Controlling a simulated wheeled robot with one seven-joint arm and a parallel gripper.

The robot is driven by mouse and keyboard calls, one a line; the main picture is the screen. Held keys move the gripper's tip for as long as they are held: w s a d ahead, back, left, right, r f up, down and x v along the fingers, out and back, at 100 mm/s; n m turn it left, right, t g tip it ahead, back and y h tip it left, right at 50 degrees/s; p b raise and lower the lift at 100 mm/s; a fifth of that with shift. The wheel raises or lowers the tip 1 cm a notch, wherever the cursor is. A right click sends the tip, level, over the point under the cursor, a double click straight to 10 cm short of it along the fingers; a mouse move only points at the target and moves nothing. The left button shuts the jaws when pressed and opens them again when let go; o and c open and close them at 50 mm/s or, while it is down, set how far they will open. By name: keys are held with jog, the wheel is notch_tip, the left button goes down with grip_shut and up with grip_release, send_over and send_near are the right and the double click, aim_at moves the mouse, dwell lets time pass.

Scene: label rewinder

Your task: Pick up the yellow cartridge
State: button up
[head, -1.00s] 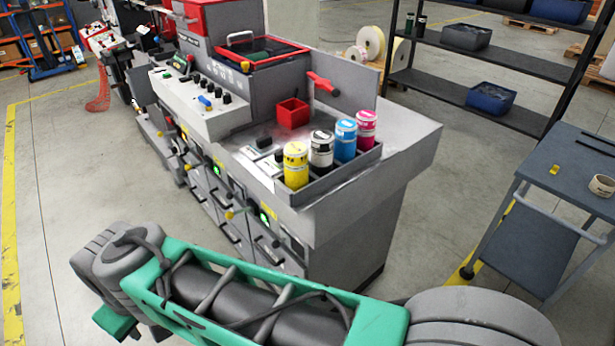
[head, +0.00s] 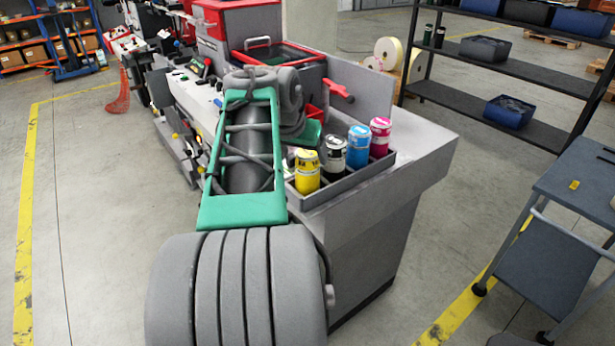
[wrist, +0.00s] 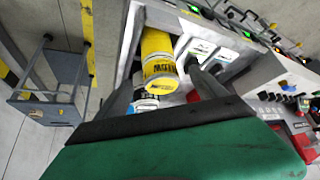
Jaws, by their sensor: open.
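The yellow cartridge (head: 307,172) stands upright at the left end of a row in a grey tray (head: 345,184) on the machine's near corner. In the wrist view the yellow cartridge (wrist: 160,52) shows ahead of my gripper (wrist: 160,86). My gripper is open and empty, with one finger on either side of the cartridge in that picture; I see no contact.
Beside it in the row stand a black-and-white cartridge (head: 332,153), a blue cartridge (head: 358,147) and a magenta cartridge (head: 380,137). The red bin is mostly hidden by my arm. A grey cart (head: 560,215) stands at the right, and a dark shelf (head: 500,75) at the back.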

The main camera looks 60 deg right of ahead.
aim_at(308, 176)
jog(key=p+x, duration=0.1)
jog(key=x, duration=0.5)
jog(key=shift+d+f, duration=0.15)
jog(key=shift+f, duration=0.2)
jog(key=shift+c, duration=0.4)
grip_shut()
jog(key=shift+r, duration=0.1)
